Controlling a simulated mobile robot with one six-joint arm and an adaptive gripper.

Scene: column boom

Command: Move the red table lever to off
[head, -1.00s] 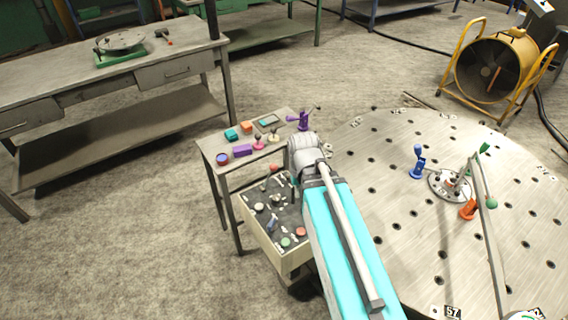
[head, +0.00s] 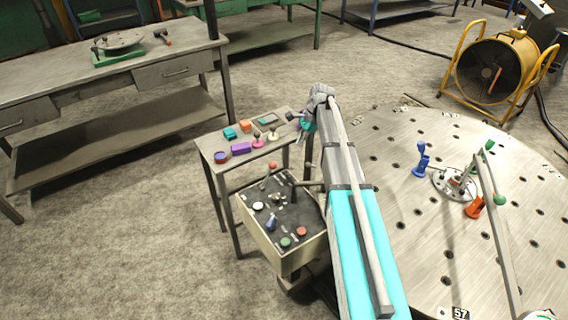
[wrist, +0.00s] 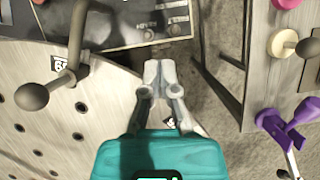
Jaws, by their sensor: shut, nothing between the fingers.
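A red-orange lever (head: 474,207) stands by the hub of the round metal table, beside a blue lever (head: 421,160) and a green one (head: 489,146). A separate red-knobbed lever (head: 272,166) stands on the control box (head: 283,254). I cannot tell which of the two red ones is the task's lever, or its setting. My gripper (wrist: 155,68) is shut and empty in the wrist view, over the gap between the round table and a small side table. In the head view its fingertips are hard to make out behind my arm. The red-orange lever is well away from it.
The side table (head: 214,157) holds colored blocks and knobs. A purple lever (wrist: 284,130) is at right in the wrist view. A grey ball-ended bar (wrist: 32,95) rises at left, close to my gripper. A yellow fan (head: 490,70) stands behind the round table (head: 415,225).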

